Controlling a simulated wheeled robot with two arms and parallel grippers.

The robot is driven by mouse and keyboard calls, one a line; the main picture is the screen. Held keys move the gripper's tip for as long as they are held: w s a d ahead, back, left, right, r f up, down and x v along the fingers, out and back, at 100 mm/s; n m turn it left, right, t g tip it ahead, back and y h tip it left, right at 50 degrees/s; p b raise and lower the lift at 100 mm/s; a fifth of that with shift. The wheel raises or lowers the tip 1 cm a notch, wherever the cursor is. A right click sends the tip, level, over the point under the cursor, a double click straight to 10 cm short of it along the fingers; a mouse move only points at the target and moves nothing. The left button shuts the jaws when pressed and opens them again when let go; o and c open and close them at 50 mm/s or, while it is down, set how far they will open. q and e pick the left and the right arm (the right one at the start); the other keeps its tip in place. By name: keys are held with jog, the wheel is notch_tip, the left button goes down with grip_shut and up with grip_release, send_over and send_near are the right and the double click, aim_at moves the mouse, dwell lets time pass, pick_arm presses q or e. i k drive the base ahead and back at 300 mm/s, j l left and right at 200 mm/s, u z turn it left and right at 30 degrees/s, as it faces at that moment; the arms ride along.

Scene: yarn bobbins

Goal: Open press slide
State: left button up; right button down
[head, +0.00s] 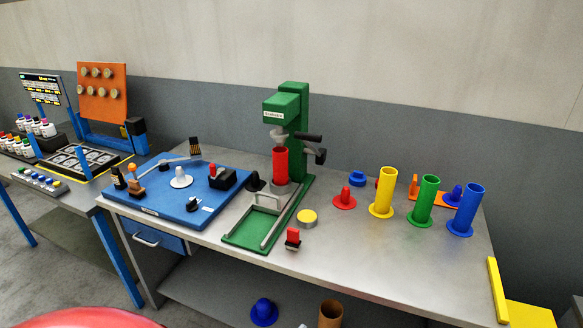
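The green press (293,112) stands on the grey workbench (370,262), with a black lever handle on its right side. Its green base (234,238) reaches toward the front and carries metal rails. The press slide (280,189) sits back under the press head, with a metal handle (265,201) toward the front. A red tube (280,166) stands upright on the slide, beneath the head. The front stretch of the rails is bare. Neither of my grippers is in the head view.
A blue board (160,209) with small tools lies left of the press. Yellow (383,190), green (425,198) and blue (467,208) tubes stand to the right. A yellow disc (307,217) and a small red-topped part (292,239) lie close to the base's right side.

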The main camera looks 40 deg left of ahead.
aim_at(273, 200)
jog(key=j, duration=1.55)
jog(key=i+j, duration=0.1)
jog(key=j, duration=0.3)
jog(key=i+j+z, duration=0.1)
jog(key=j, duration=0.3)
jog(key=i, duration=0.2)
